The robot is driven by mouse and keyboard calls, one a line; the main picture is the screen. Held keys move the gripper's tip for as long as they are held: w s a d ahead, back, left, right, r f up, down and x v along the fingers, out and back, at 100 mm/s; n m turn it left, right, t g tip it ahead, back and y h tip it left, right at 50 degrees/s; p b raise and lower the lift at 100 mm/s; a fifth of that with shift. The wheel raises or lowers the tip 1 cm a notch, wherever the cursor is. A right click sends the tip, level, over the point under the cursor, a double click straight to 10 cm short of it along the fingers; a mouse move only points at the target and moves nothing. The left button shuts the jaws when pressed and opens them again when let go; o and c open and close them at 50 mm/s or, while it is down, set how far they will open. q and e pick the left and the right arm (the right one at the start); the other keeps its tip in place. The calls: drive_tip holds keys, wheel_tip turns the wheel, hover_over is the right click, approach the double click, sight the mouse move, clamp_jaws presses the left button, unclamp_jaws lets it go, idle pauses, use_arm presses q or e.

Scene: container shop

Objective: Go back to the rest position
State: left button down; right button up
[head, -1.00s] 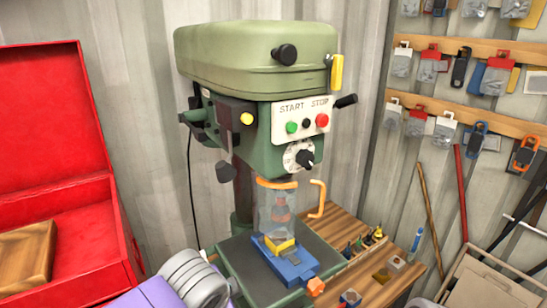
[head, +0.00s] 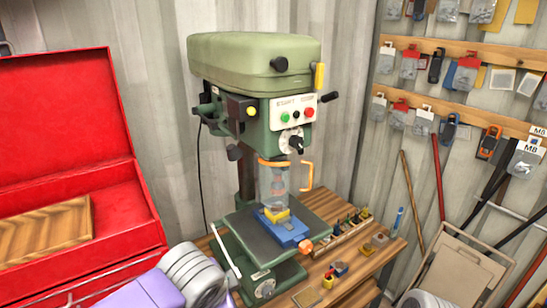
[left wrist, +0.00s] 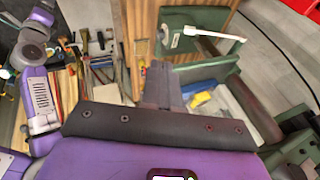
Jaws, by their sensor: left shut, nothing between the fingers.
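My left gripper (left wrist: 163,85) shows in the left wrist view with its dark fingers together and nothing between them. It points towards the drill press area, with the blue vise (left wrist: 196,92) just to the right of the fingers. In the head view only purple and grey links of my left arm show at the bottom left; the gripper there is out of the picture. My right gripper is not seen in either view. A purple arm link of mine shows at the left of the left wrist view.
The green drill press (head: 255,65) stands on a wooden bench (head: 360,262). A blue vise (head: 285,230) with a yellow piece sits on its table. An open red toolbox (head: 60,130) stands left, close to my left arm. A folded cart (head: 460,275) and poles stand right.

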use_arm(q)
drive_tip(key=d+f+n+g+h+b, duration=0.2)
drive_tip(key=f+n+b, duration=0.15)
drive_tip(key=f, duration=1.45)
drive_tip(key=d+f+n+g+h+b, duration=0.1)
drive_tip(key=f+n+g+h+b, duration=0.2)
drive_tip(key=f, duration=1.5)
drive_tip(key=s+a+f+n+b, duration=0.1)
drive_tip(key=s+f+n, duration=0.3)
drive_tip(key=f, duration=0.6)
drive_tip(key=s+a+f+n+y+b, duration=0.1)
drive_tip(key=s+f+n, duration=0.3)
drive_tip(key=s+f, duration=0.4)
wheel_tip(320, 180, down, 2)
drive_tip(key=shift+a+n+b, duration=0.35)
drive_tip(key=shift+b, duration=0.4)
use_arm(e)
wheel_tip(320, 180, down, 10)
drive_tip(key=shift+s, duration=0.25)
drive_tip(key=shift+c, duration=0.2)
